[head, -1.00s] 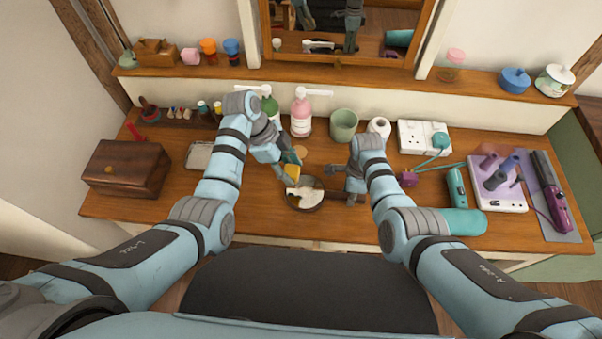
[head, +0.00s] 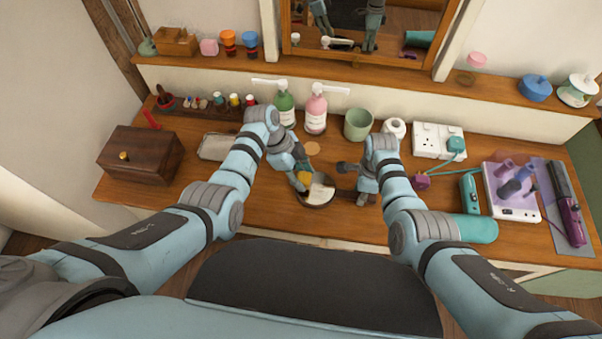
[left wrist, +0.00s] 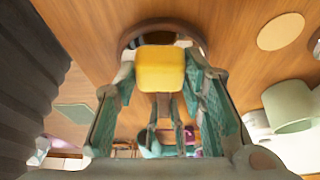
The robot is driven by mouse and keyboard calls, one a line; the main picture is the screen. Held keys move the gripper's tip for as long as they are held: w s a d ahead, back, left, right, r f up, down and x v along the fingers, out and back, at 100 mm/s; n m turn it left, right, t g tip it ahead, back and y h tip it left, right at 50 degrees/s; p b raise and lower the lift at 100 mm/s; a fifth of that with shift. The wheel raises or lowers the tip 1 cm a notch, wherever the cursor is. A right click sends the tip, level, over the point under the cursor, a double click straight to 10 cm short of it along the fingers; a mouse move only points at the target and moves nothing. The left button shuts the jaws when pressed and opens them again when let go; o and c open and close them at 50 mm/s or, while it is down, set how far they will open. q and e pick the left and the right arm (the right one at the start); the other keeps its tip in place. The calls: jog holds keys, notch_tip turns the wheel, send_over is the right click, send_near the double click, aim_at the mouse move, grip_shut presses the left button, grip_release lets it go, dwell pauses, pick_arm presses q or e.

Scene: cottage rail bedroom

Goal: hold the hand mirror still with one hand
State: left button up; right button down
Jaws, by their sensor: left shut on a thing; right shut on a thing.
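The hand mirror (head: 318,204) is a round, brown-rimmed disc low over the front middle of the dressing table, with a pale patch on its face. My right gripper (head: 352,186) is at the mirror's right side, shut on what seems to be its handle; the grip itself is hard to make out. My left gripper (head: 302,181) is shut on a yellow sponge (left wrist: 160,68) over the mirror's left part. In the left wrist view the sponge hides much of the mirror, whose brown rim (left wrist: 128,38) shows behind it. Whether sponge and mirror touch, I cannot tell.
Behind stand a green pump bottle (head: 286,106), a pink pump bottle (head: 316,112) and a green cup (head: 358,125). A wooden box (head: 140,158) is at left. A teal cylinder (head: 472,229), a purple-topped tray (head: 512,205) and a power strip (head: 430,140) are at right.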

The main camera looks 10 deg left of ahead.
aim_at(310, 178)
pick_arm(q)
jog(key=shift+f, duration=1)
jog(key=shift+s+d, duration=0.2)
jog(key=shift+d, duration=3.35)
jog(key=shift+w+a+f, duration=0.1)
jog(key=shift+a, duration=1.9)
jog(key=a, duration=0.3)
jog(key=shift+a, duration=0.1)
jog(key=shift+w+r, duration=0.2)
jog(key=shift+w, duration=0.15)
jog(key=shift+s+d+f, duration=0.1)
jog(key=shift+s+d, duration=0.05)
jog(key=shift+d, duration=3.45)
jog(key=shift+f, duration=0.1)
